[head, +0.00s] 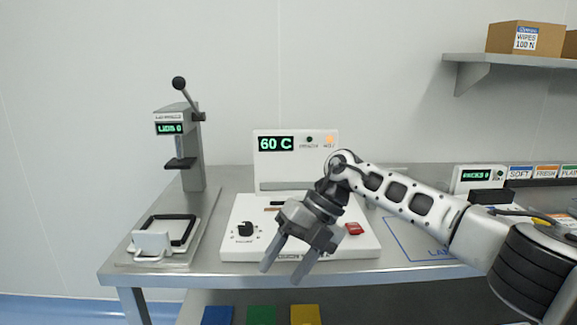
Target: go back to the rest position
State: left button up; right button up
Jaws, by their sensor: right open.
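My right gripper (283,271) is open and empty. Its two grey fingers point down and to the left, over the front edge of a white machine. My right arm reaches in from the right and covers part of that machine. The white machine (235,252) has a black knob (245,229) at its left, a red switch (354,228) at its right and an upright panel (295,150) whose display reads 60 C. My left gripper does not show.
A lever press (188,135) with a tray (146,243) stands at the left of the steel table (228,187). A shelf (505,59) holds a box of wipes (525,39). A small display unit (478,177) and labelled bins (546,171) stand right.

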jog(key=s+a+f+m+y, duration=0.2)
jog(key=s+a+m+y, duration=0.3)
jog(key=s+a+y, duration=0.55)
jog(key=w+d+f+m+t+h, duration=0.1)
jog(key=d+f+m+t+h, duration=0.3)
jog(key=m+t, duration=0.7)
jog(key=w+d+f+m+t+h, duration=0.15)
jog(key=d+f+m+t, duration=0.25)
jog(key=d+m+t, duration=0.65)
jog(key=s+d+f+m+g+h, duration=0.7)
jog(key=s+d+f+m, duration=0.3)
jog(key=s+f, duration=0.5)
jog(key=shift+d+h, duration=0.35)
jog(key=shift+h, duration=0.35)
